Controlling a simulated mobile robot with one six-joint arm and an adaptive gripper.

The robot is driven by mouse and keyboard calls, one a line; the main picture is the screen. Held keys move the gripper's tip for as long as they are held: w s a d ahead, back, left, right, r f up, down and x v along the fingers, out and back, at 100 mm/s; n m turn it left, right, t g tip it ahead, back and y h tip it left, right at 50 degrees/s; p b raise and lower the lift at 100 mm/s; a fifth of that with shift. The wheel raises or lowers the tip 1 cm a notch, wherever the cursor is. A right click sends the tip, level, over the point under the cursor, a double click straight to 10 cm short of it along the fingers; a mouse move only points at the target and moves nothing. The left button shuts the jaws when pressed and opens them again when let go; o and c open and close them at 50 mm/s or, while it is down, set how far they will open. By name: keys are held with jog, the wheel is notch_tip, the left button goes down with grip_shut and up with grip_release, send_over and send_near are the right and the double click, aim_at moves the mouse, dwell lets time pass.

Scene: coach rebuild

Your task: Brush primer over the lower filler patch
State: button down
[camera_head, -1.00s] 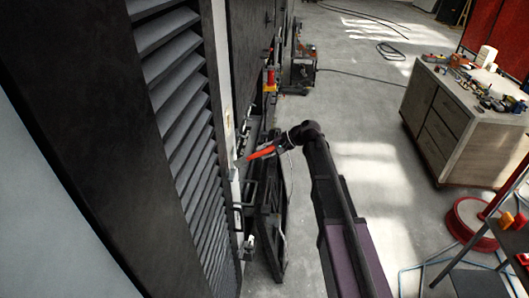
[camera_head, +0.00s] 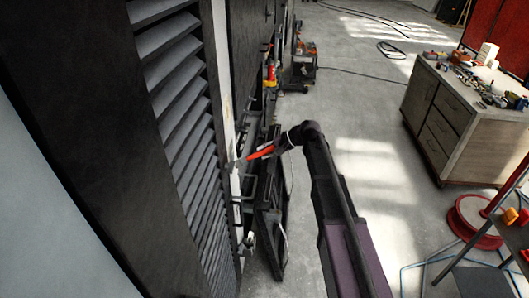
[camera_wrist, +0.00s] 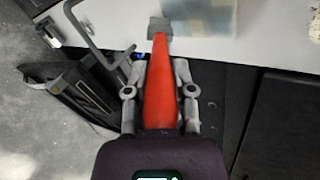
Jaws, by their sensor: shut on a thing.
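My gripper (camera_wrist: 161,78) is shut on the red handle of a brush (camera_wrist: 159,98). The brush's flat grey end (camera_wrist: 160,27) points at the white panel strip (camera_wrist: 110,22). A pale bluish and yellowish patch (camera_wrist: 200,15) lies on that strip, just right of the brush end. The end is at or very near the patch's left edge; I cannot tell whether it touches. A second cream patch (camera_wrist: 315,25) is cut off at the right edge.
A black louvred panel (camera_head: 180,90) fills the left. Dark open flaps and brackets (camera_head: 268,225) hang from the coach side below the brush. A wooden workbench (camera_head: 465,125) with tools stands at right, near a red hose reel (camera_head: 475,220). Open floor (camera_head: 365,120) lies between.

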jog(key=shift+s, duration=0.15)
jog(key=shift+s, duration=0.65)
jog(key=shift+r+p, duration=1.85)
jog(key=shift+r, duration=0.15)
jog(key=shift+r+p, duration=1.7)
jog(key=shift+p, duration=0.15)
jog(key=shift+r, duration=0.1)
